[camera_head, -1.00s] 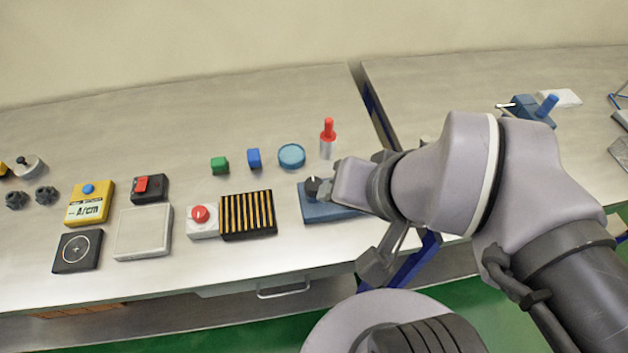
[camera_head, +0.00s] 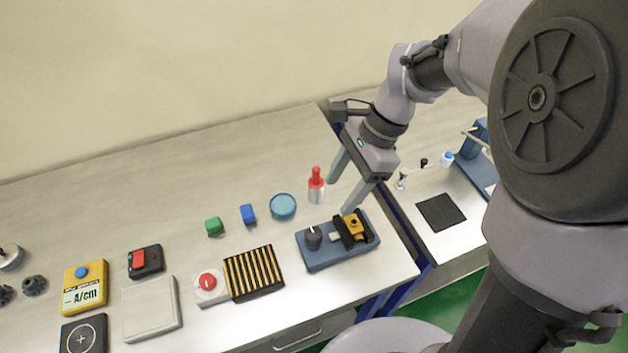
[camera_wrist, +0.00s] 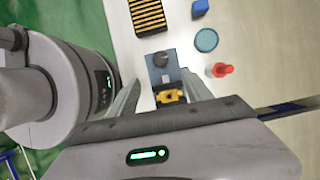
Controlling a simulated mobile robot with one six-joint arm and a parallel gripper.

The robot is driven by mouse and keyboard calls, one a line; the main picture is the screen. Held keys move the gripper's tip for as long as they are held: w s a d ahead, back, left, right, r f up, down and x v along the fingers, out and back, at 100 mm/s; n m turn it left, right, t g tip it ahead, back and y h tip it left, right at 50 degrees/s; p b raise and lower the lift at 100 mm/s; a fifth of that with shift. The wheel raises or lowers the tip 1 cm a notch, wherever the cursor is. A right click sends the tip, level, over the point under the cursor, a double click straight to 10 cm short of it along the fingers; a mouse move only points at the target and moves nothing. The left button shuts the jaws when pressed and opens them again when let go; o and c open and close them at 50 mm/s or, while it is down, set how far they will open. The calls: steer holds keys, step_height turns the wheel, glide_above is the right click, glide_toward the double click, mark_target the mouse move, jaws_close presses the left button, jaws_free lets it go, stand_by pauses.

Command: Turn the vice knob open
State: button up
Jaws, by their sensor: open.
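The vice unit is a blue base plate (camera_head: 318,261) near the bench's right front corner. It carries a dark round knob (camera_head: 313,238) with a white pointer mark, and a yellow and black vice (camera_head: 354,228) to the knob's right. My gripper (camera_head: 340,195) is open and empty, held above and behind the unit, fingers pointing down. In the wrist view the knob (camera_wrist: 160,59) and the yellow vice part (camera_wrist: 170,96) lie between and beyond my spread fingers. Nothing touches the knob.
A red-capped bottle (camera_head: 316,186) stands close behind the vice unit, near my fingers. A gap separates the right bench.

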mark_target(314, 233)
steer(key=b+x, duration=0.5)
steer(key=x, duration=0.9)
steer(key=shift+f, duration=0.15)
jaws_close()
